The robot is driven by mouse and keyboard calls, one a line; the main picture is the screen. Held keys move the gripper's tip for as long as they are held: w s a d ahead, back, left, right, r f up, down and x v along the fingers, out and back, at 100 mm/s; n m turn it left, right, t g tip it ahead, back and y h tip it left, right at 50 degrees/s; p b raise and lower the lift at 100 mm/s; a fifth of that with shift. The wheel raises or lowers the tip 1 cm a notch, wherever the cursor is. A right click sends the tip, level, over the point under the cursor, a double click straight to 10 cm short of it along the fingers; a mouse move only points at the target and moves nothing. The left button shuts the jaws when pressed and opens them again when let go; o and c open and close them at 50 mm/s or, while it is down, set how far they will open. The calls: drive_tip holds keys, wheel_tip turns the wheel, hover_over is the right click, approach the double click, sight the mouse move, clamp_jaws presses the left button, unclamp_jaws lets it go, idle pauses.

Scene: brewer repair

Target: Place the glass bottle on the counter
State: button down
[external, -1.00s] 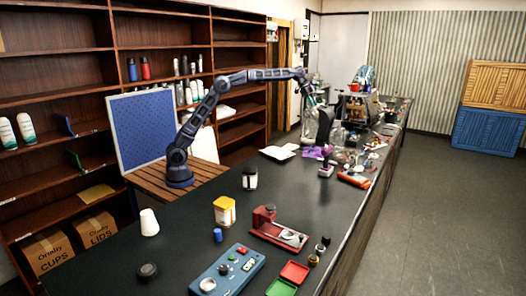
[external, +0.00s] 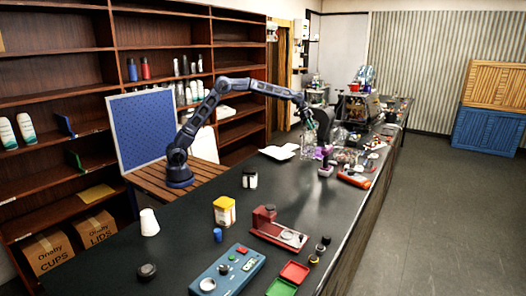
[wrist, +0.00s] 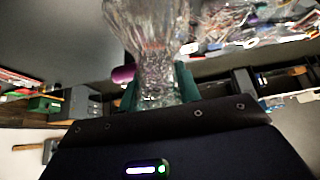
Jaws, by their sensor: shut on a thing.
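The clear glass bottle (wrist: 148,35) fills the upper middle of the wrist view, between the two teal fingers of my gripper (wrist: 158,88). My gripper is shut on its narrow part. In the external view my gripper (external: 309,124) points down over the far part of the dark counter (external: 275,185), with the see-through bottle (external: 309,148) below it. I cannot tell whether the bottle touches the counter.
A purple-handled tool (external: 326,166) and a red tool (external: 353,179) lie close by on the right. A dark upright machine (external: 324,122) and clear glassware stand just behind. White papers (external: 279,152) lie to the left.

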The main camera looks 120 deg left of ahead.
drive_tip(key=shift+f, duration=2.2)
drive_tip(key=c, duration=1)
unclamp_jaws()
drive_tip(key=v, duration=1.2)
